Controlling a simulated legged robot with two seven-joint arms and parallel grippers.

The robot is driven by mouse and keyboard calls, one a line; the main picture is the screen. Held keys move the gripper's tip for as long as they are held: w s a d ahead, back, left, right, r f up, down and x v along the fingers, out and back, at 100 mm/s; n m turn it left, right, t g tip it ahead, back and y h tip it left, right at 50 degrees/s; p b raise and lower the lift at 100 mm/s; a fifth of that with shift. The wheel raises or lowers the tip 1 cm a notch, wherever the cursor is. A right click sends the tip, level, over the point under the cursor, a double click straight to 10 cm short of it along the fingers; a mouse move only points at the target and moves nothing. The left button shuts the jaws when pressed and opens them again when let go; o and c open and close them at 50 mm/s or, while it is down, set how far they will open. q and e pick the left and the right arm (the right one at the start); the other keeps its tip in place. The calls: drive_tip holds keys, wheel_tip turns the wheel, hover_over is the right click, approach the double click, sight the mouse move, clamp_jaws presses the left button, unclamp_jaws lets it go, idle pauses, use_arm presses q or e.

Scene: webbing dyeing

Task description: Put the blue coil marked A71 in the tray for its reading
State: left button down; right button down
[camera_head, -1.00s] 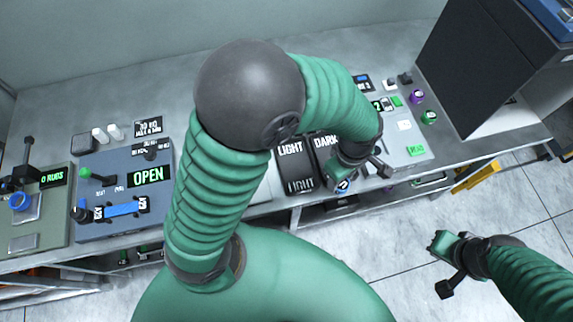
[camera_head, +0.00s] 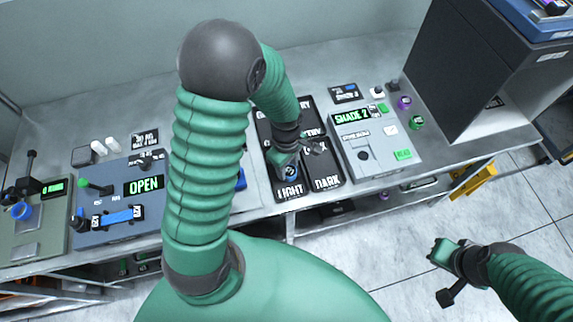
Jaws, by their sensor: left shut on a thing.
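My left gripper (camera_head: 284,162) is shut on the blue coil (camera_head: 291,173), just above the front part of the black LIGHT tray (camera_head: 290,193). Most of the coil is hidden by the gripper, and its mark cannot be read. The DARK tray (camera_head: 327,183) lies right of it. The grey reader box (camera_head: 378,163) to the right has a lit display (camera_head: 350,117) reading SHADE 2. My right gripper (camera_head: 447,251) hangs low at the right, over the floor, away from the table; its jaw state is unclear.
Behind the LIGHT and DARK trays lie more black labelled trays (camera_head: 268,117), partly covered by my arm. At left stands a blue-grey machine (camera_head: 112,165) with an OPEN display and a blue strip. A large dark cabinet (camera_head: 465,70) stands at the right end.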

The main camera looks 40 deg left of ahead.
use_arm(q)
drive_tip(key=shift+w+d+f, duration=0.1)
drive_tip(key=shift+f, duration=0.05)
drive_tip(key=shift+a, duration=0.2)
drive_tip(key=c, duration=1.1)
unclamp_jaws()
drive_tip(key=a, duration=0.2)
drive_tip(key=shift+a+f, duration=0.3)
drive_tip(key=shift+f, duration=0.05)
drive_tip(key=shift+a, duration=0.1)
drive_tip(key=shift+d+r, duration=0.2)
drive_tip(key=shift+d, duration=0.75)
drive_tip(key=shift+d+r, duration=0.2)
drive_tip(key=shift+r, duration=0.1)
wheel_tip(320, 180, up, 10)
drive_tip(key=a, duration=0.2)
drive_tip(key=m+t, duration=0.1)
drive_tip(key=m, duration=0.8)
hover_over(289, 178)
drive_tip(key=m, duration=0.2)
drive_tip(key=s+d+m+t, duration=0.1)
drive_tip(key=m, duration=0.2)
drive_tip(key=s+m, duration=0.1)
drive_tip(key=m, duration=0.1)
drive_tip(key=shift+s+d+f+m+t+p, duration=0.1)
drive_tip(key=shift+d+f+m+t+p, duration=0.05)
drive_tip(key=shift+d+m+t+p, duration=0.2)
use_arm(e)
drive_tip(key=shift+a+r, duration=0.5)
drive_tip(key=shift+a, duration=0.25)
